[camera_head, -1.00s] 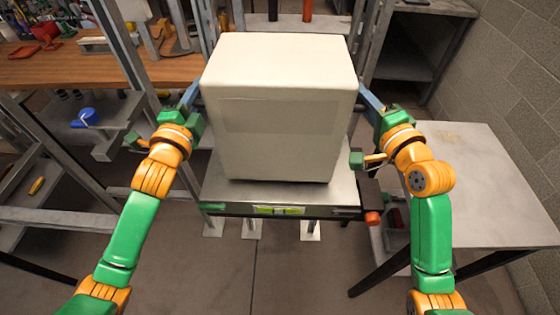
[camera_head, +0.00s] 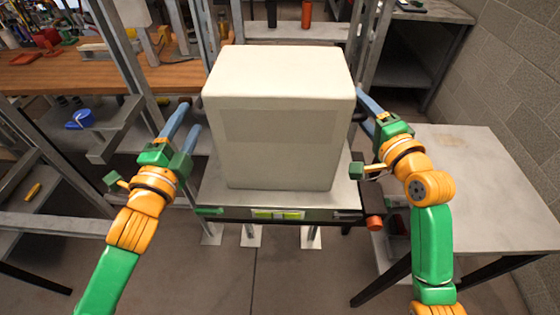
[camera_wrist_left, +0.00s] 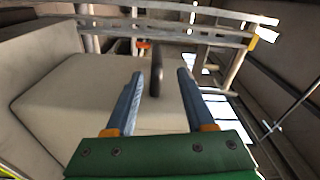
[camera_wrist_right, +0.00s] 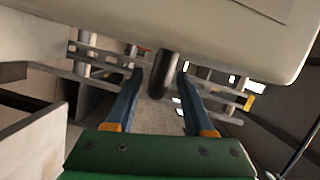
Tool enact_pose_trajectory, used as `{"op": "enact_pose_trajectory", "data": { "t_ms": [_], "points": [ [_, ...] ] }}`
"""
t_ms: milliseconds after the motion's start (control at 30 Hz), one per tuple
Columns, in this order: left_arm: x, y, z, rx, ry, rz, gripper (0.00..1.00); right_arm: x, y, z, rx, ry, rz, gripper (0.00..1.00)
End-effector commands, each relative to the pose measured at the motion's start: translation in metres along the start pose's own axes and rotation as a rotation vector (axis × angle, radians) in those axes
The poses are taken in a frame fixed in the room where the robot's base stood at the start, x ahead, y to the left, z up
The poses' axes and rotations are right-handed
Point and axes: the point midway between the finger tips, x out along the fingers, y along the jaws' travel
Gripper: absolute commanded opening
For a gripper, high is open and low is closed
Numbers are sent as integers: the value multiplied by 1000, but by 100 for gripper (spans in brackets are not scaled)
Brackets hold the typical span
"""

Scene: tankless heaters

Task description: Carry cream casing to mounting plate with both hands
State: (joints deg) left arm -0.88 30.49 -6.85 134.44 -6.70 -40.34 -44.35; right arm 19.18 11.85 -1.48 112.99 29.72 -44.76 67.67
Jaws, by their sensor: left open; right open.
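The cream casing (camera_head: 278,130) stands upright on a metal-topped stand (camera_head: 345,192) in the middle of the head view. My left gripper (camera_head: 190,116) is open beside its left face, apart from it. In the left wrist view, a dark handle (camera_wrist_left: 157,60) on the casing side shows between the fingers, not clamped. My right gripper (camera_head: 366,102) is open at the casing's right side; its tips are partly hidden. In the right wrist view, another dark handle (camera_wrist_right: 163,70) lies between the open fingers, below the casing's edge. I cannot pick out the mounting plate.
A grey table (camera_head: 465,170) stands at the right, close to my right arm. A wooden workbench (camera_head: 90,75) with tools is at the back left. Metal frame posts (camera_head: 372,60) rise behind the casing. A shelf with a blue item (camera_head: 81,119) is at the left.

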Motion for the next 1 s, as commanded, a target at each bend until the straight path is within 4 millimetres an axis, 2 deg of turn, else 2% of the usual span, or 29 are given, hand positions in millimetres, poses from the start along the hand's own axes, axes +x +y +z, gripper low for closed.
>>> {"op": "enact_pose_trajectory", "data": {
  "t_ms": [133,300,467,1000],
  "points": [
    [-9,0,0,2,1,-1,54,-10,1,0,0,1,1,53],
    [-9,-1,0,1,0,-1,54,-48,1,0,-3,2,2,53],
    [-9,-1,0,1,1,-1,54,-72,0,0,-1,1,0,53],
    [-9,0,0,1,1,-1,54,-76,0,0,0,0,-1,53]
  ]
}}
